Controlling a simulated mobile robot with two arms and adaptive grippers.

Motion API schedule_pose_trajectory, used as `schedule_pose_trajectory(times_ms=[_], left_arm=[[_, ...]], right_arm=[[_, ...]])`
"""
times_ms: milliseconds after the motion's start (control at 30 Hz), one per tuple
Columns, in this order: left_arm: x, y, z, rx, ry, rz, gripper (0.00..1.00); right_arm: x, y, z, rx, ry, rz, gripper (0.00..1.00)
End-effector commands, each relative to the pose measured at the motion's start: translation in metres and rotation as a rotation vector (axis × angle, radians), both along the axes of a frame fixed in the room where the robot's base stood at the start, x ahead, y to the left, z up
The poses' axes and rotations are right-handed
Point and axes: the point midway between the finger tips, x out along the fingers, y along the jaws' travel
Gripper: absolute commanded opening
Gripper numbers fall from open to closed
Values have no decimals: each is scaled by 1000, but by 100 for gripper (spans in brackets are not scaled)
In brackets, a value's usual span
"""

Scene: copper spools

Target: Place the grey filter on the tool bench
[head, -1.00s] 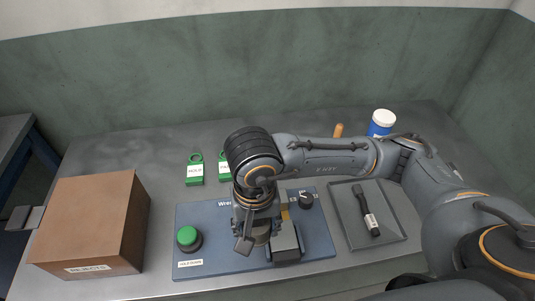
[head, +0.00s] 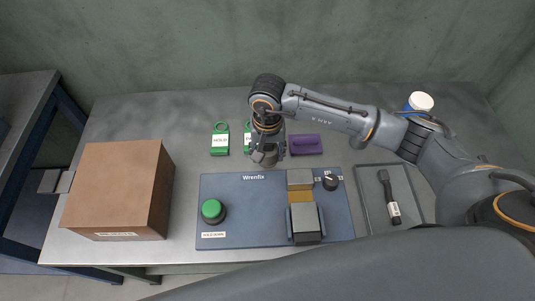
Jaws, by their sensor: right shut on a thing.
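My right gripper (head: 264,157) points down above the bench, just behind the Wrenfix panel and beside the green tags. It is shut on a small grey piece, which I take to be the grey filter; the fingers and wrist hide most of it. The tool bench (head: 185,235) is the grey metal table under everything. My left gripper is out of view.
The blue Wrenfix panel (head: 255,228) carries a green button (head: 212,210), a dark knob (head: 330,183) and a grey block (head: 306,221). A brown box (head: 115,190) stands left, a tray (head: 410,213) right. Green tags (head: 220,142) and a purple piece (head: 306,145) lie behind.

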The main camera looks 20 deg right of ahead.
Motion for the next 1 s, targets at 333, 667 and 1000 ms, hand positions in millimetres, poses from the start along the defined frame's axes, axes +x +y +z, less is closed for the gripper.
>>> schedule_pose_trajectory(times_ms=[333,667,1000], left_arm=[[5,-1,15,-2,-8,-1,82],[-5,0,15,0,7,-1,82],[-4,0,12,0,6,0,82]], right_arm=[[11,-2,-32,2,6,-1,15],[13,-2,-46,3,-2,1,15],[13,-2,-48,2,-1,0,75]])
